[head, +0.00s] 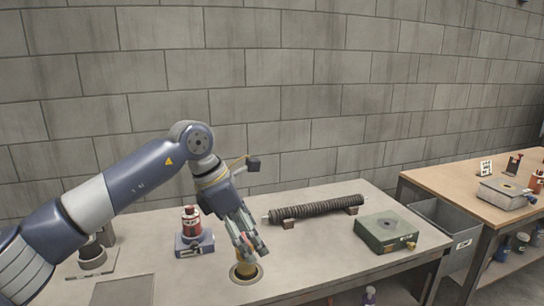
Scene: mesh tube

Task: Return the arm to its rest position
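My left arm comes in from the left, and my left gripper (254,252) points down over the front of the grey table (320,245). Its fingers are a little apart, just above and partly in front of a brass-coloured cylinder (243,264). The cylinder stands in a round, light-rimmed holder (245,279) on the table. The fingers hide its upper part, and I cannot tell whether they touch it. My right gripper is not in view.
A dark ribbed mesh tube (316,208) lies on two supports behind the gripper. A green box (386,232) is to the right, and a red bottle (190,220) on a blue-grey base stands left. A grey bin (442,230) and wooden bench (460,184) are farther right.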

